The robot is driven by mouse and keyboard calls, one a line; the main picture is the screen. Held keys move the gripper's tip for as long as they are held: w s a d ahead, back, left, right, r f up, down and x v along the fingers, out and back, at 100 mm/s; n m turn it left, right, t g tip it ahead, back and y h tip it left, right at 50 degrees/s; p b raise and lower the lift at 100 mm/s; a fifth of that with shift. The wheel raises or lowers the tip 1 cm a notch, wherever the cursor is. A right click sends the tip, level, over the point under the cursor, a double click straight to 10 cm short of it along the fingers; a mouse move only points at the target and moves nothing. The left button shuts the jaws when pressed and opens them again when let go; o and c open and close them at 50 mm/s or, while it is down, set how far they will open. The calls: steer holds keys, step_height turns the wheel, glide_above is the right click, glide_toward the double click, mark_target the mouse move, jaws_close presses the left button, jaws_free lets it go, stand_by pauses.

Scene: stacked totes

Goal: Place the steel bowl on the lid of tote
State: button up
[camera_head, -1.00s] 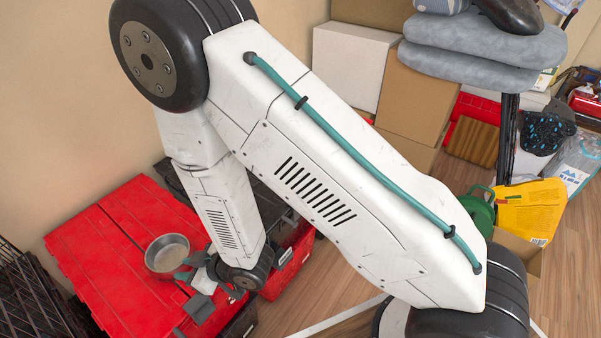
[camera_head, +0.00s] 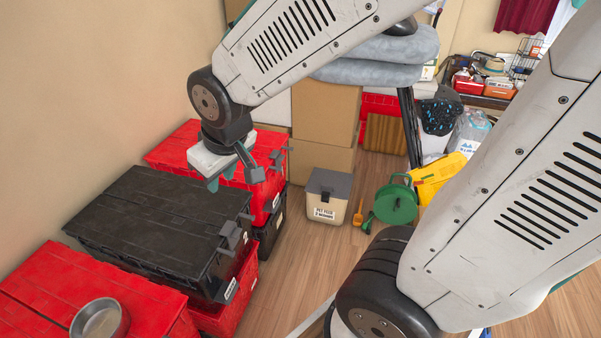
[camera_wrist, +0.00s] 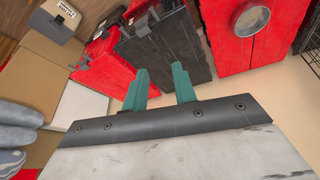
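The steel bowl (camera_head: 98,320) sits upright on the lid of the near red tote (camera_head: 60,275), cut off at the bottom left of the head view. The bowl also shows in the wrist view (camera_wrist: 250,20), standing free on the red lid. My gripper (camera_head: 232,176) is well away from the bowl, in front of the far red tote in the head view. In the wrist view its two teal fingers (camera_wrist: 160,87) are apart with nothing between them. A black-lidded tote (camera_head: 165,220) stands between the two red ones.
The far red tote (camera_head: 180,150) stands by the wall. Wood floor (camera_head: 300,260) is clear beside the totes. A wire crate (camera_wrist: 312,50) shows at the wrist view's right edge.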

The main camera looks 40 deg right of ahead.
steer(key=s+d+r+m+g, duration=0.1)
steer(key=s+d+r, duration=0.2)
steer(key=s, duration=0.5)
steer(key=s+d+r+m+g, duration=0.1)
steer(key=s+d+r+g, duration=0.1)
steer(key=s, duration=0.6)
steer(key=shift+s+d+r+m, duration=0.35)
steer(key=shift+d+r, duration=0.3)
steer(key=shift+r, duration=0.3)
